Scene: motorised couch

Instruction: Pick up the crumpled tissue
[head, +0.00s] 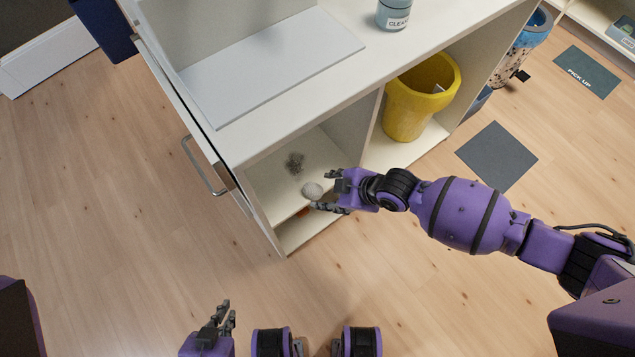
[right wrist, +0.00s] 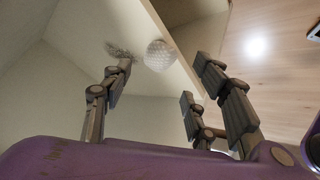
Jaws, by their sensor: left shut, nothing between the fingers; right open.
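The crumpled tissue (head: 312,190) is a small whitish ball on the shelf inside the open cabinet, near the shelf's front edge. It also shows in the right wrist view (right wrist: 159,56), beyond the fingers and roughly in line with the gap between them. My right gripper (head: 325,190) is open at the cabinet opening, with its fingertips close to the tissue. Nothing is between its fingers; I cannot tell whether a finger touches the tissue. My left gripper (head: 222,316) is shut and empty, low in the head view over the floor, far from the tissue.
A dark grey fuzzy patch (head: 294,163) lies on the shelf behind the tissue. The cabinet's door (head: 190,120) with a handle stands at left. A yellow bin (head: 420,100) fills the neighbouring compartment. A bottle (head: 394,13) stands on top. The wooden floor in front is clear.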

